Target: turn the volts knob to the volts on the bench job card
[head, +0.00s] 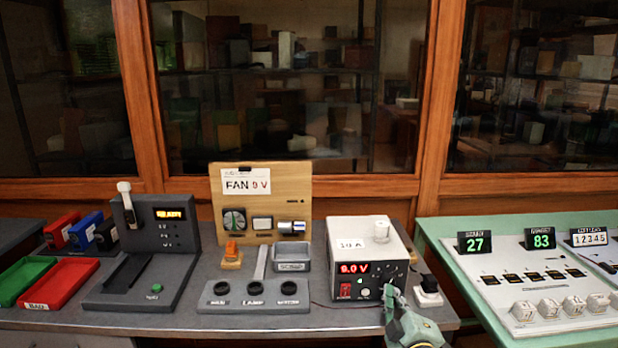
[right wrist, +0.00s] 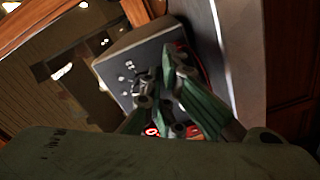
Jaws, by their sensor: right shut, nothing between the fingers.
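The power supply (head: 343,238) is a light box on the bench, and its red display (head: 354,268) reads 9.0 V. The job card (head: 246,181) on the wooden board reads FAN 9 V. Small dark controls (head: 391,272) sit right of the display; I cannot tell which is the volts knob. My right gripper (head: 391,293) is shut and empty at the lower right front of the supply. In the right wrist view, its fingers (right wrist: 168,75) overlap the supply's face (right wrist: 122,68) and hide part of it. Contact with a knob cannot be told. My left gripper is not in view.
A grey three-socket block (head: 255,306) stands left of the supply. A green table (head: 452,268) with a counter panel lies further right. Red (head: 60,284) and green trays are far left.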

